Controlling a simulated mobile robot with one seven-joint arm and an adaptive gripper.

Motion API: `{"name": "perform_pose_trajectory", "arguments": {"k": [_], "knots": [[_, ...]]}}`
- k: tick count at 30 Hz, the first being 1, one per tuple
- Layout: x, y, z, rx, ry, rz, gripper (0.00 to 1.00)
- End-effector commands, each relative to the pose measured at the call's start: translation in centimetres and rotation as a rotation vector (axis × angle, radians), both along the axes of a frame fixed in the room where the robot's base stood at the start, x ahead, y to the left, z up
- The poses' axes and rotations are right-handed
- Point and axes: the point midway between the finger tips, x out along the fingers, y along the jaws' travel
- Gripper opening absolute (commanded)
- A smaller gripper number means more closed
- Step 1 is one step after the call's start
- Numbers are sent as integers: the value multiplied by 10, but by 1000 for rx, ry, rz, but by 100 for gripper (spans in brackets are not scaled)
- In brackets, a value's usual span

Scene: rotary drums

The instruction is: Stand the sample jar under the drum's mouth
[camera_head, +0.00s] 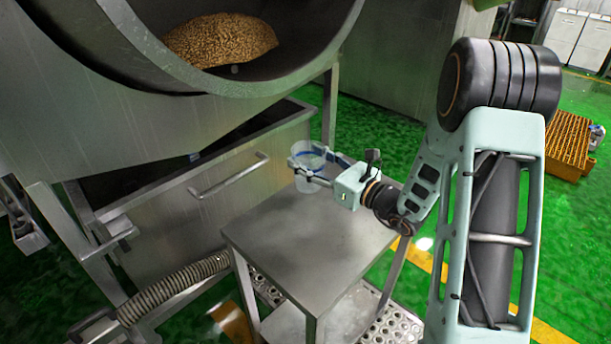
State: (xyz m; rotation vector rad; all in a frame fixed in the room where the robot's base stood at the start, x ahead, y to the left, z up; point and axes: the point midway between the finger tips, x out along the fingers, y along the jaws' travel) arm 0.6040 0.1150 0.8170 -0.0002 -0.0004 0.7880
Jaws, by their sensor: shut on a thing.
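The sample jar (304,184) is a small clear vessel, at the far left corner of a small steel table. My gripper (309,166) is shut around the jar from the right side. The fingers hide part of the jar, and I cannot tell whether its base touches the table top. The drum (262,86) is a large grey steel cylinder at the upper left, with its round mouth open toward me and a heap of brown pellets (220,40) inside. The jar is below and to the right of the drum's lower rim.
The steel table (310,240) has a clear top. A steel bin with a bar handle (229,174) stands left of it, below the drum. A ribbed hose (175,287) runs at the lower left. An orange crate (569,143) lies on the green floor at the right.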

Motion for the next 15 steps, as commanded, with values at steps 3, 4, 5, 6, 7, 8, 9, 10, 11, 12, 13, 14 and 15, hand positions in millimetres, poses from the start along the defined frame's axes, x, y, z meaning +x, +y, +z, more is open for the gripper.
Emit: {"name": "perform_pose_trajectory", "arguments": {"k": [3,4,5,6,7,8,9,10,11,12,13,14,15], "knots": [[1,5,-6,1,1,2,26],[2,7,-9,1,1,3,26],[3,9,-12,1,1,3,26],[4,10,-19,1,2,1,26],[4,9,-25,1,2,1,26],[4,9,-30,1,2,1,26],[4,9,-37,-1,2,1,26],[4,10,-40,0,1,2,26],[4,9,-42,0,0,2,26],[4,9,-43,0,0,1,26],[4,9,-42,0,-1,1,26],[4,9,-42,0,-1,1,26],[4,9,-41,0,-1,1,26]]}}
